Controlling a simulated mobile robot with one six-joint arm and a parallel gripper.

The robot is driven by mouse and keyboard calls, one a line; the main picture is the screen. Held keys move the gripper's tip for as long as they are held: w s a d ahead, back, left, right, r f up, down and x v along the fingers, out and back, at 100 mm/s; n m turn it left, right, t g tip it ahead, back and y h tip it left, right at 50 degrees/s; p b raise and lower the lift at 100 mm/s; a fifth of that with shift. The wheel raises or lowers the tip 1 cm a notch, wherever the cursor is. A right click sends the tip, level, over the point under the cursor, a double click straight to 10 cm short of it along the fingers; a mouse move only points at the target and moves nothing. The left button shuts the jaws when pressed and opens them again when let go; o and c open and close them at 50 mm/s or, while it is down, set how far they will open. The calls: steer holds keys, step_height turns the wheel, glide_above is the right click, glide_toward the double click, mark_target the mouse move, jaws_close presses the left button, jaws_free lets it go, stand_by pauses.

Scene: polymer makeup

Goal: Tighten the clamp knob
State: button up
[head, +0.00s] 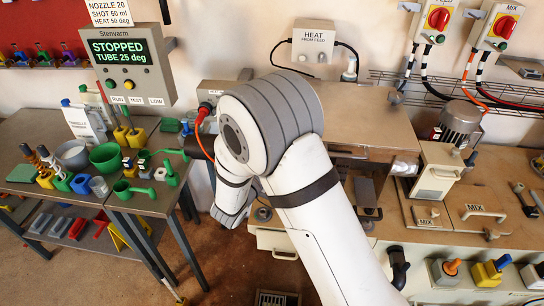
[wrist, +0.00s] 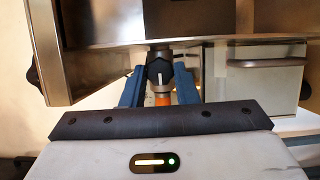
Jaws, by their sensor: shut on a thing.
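The clamp knob (wrist: 159,73) is dark and rounded with a white mark line that stands about upright; it shows in the wrist view under the lower edge of a metal housing (wrist: 110,45). My gripper (wrist: 158,82) has its two blue fingers on either side of the knob, shut on it. An orange part (wrist: 162,99) shows just below the knob between the fingers. In the head view my own arm covers the knob and the gripper fingers.
A metal bench machine (head: 355,110) stands behind my arm. A screen (head: 130,60) at left reads "STOPPED TUBE 25 deg". A crowded side table (head: 150,208) holds cups and coloured tools. A metal drawer front (wrist: 262,63) is right of the knob in the wrist view.

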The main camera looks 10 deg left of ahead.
steer(key=shift+d+r+m+g+y, duration=0.15)
steer(key=shift+m+g+y, duration=0.35)
steer(key=shift+m, duration=1)
steer(key=shift+a+r+m+g+y, duration=0.1)
steer(key=shift+m+g+y, duration=0.4)
steer(key=shift+m, duration=1)
steer(key=o, duration=1)
